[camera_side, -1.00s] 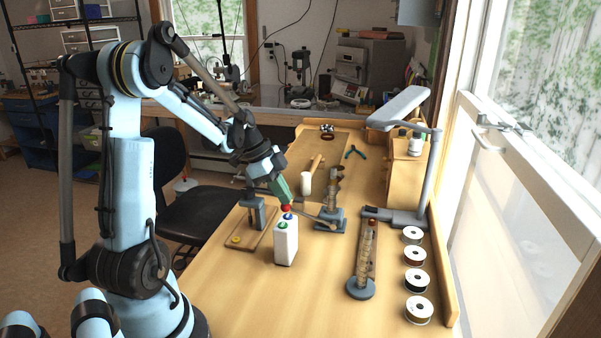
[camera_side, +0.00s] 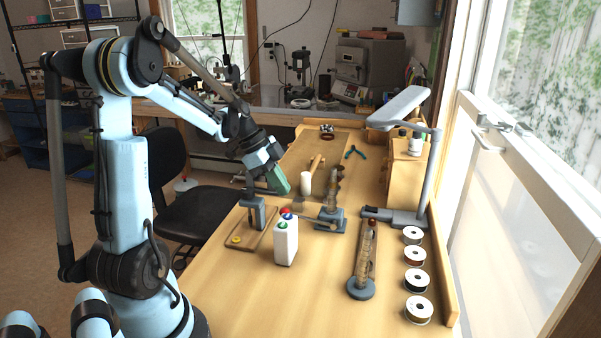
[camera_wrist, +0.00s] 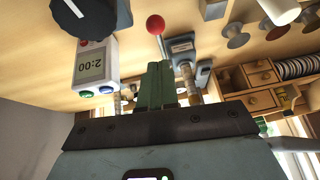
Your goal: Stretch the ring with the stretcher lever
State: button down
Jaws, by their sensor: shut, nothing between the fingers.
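My gripper (camera_side: 281,187), with green fingers, is shut and empty above the bench in the side view. Its fingers (camera_wrist: 157,85) also show together in the wrist view. A lever with a red ball knob (camera_wrist: 155,24) shows just beyond the fingertips in the wrist view, apart from them. It runs toward a grey-blue stretcher base (camera_wrist: 182,46). In the side view the stretcher's stepped post (camera_side: 332,190) stands upright right of my gripper. The ring on it is too small to tell. A small yellow round piece (camera_side: 236,239) lies on a wooden board at left.
A second post (camera_side: 367,255), a lamp (camera_side: 408,105) and several spools (camera_side: 415,281) stand at right. The bench front is clear.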

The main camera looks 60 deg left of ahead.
aim_at(308, 218)
jog(key=v, duration=0.8)
jog(key=shift+s+a, duration=0.4)
jog(key=shift+a, duration=0.05)
jog(key=c, duration=1.7)
grip_release()
jog(key=shift+r, duration=0.25)
jog(key=o, duration=0.5)
jog(key=shift+y, duration=0.9)
jog(key=d+f, duration=0.1)
jog(key=f, duration=0.1)
jog(key=w+d+f, duration=0.1)
jog(key=d+f, duration=0.1)
jog(key=shift+w, duration=0.2)
jog(key=x, duration=1.2)
jog(key=shift+f, duration=0.1)
grip_shut()
jog(key=shift+s, duration=0.1)
